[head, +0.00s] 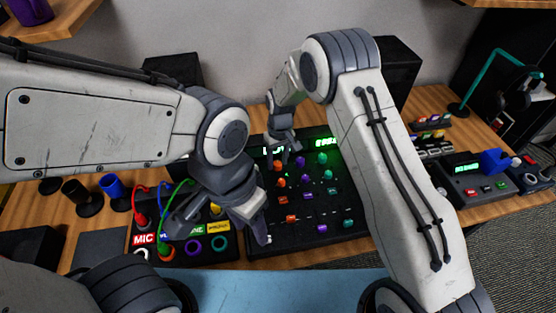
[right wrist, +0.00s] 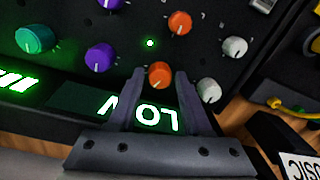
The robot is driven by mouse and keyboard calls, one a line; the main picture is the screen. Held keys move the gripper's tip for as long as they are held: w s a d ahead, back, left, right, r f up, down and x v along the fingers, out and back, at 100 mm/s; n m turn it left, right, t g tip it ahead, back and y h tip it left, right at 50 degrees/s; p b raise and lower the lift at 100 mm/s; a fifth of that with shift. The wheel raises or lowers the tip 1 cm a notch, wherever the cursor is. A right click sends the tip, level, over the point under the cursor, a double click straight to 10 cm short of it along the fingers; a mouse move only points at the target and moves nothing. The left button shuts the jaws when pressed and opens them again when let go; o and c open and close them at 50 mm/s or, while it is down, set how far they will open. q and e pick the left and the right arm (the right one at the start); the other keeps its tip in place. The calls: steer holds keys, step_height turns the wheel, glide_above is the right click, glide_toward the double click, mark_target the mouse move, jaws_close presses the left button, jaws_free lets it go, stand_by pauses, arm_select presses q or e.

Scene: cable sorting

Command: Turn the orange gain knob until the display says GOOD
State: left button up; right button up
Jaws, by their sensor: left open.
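The black mixer (head: 262,222) stands on the desk. An orange knob (right wrist: 160,75) sits just below the display (head: 275,150) and shows between my right gripper's fingertips in the right wrist view. The display (right wrist: 150,114) reads LOW in that view, upside down and partly covered by a finger. My right gripper (head: 291,157) is over the top of the mixer; its fingers (right wrist: 160,78) are open on either side of the orange knob, with small gaps visible. My left gripper (head: 225,222) is open and empty above the cable box, left of the mixer.
White, purple and teal knobs (right wrist: 235,47) and another orange knob (right wrist: 179,22) surround the fingers. The cable box (head: 205,256) has coloured plugs and labels. A second device (head: 480,178) and a teal lamp (head: 490,75) stand at right.

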mark_target(279, 163)
steer(key=shift+o, duration=0.3)
step_height(279, 163, up, 10)
steer(key=b, duration=0.1)
steer(key=shift+d+r, duration=0.2)
steer(key=shift+r, duration=0.05)
stand_by(0.5)
steer(key=s+r+n, duration=0.1)
steer(key=s+r, duration=0.5)
steer(key=s, duration=0.6)
steer(key=s+r+n, duration=0.1)
steer(key=s+r, duration=0.4)
steer(key=s, duration=0.6)
steer(key=s+d, duration=0.4)
steer(key=s, duration=0.5)
steer(key=shift+s+d+f+y, duration=0.2)
steer(key=shift+f+y, duration=0.1)
